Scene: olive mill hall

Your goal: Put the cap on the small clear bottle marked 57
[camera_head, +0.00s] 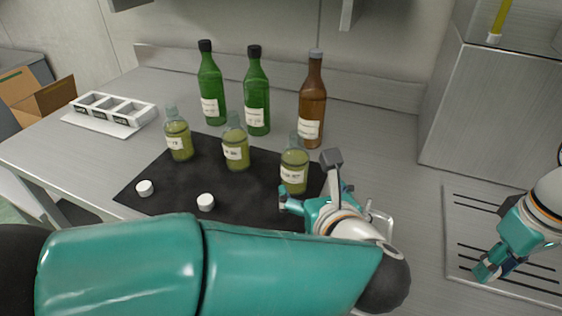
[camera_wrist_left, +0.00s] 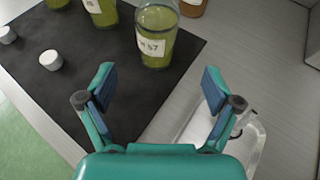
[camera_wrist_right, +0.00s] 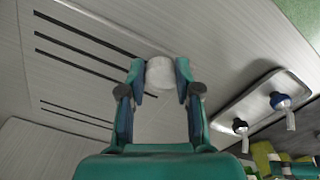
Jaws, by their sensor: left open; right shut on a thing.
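The small clear bottle marked 57 (camera_wrist_left: 156,58) holds yellow-green liquid and stands upright at the right of the dark mat. In the head view it is the rightmost small bottle (camera_head: 294,172). My left gripper (camera_wrist_left: 158,82) is open and empty, with the bottle just beyond its fingertips; it also shows low beside the bottle in the head view (camera_head: 308,188). My right gripper (camera_wrist_right: 161,78) is shut on a white cap (camera_wrist_right: 160,71). In the head view my right gripper (camera_head: 484,272) is at the far right, over the slotted drain plate; the cap is hidden there.
Two more small bottles (camera_head: 179,140) (camera_head: 236,150) and two loose white caps (camera_head: 145,188) (camera_head: 206,202) stand on the dark mat (camera_head: 180,203). Tall green bottles (camera_head: 211,90) (camera_head: 256,92) and a brown one (camera_head: 312,100) stand behind. A white rack (camera_head: 112,123) sits at left.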

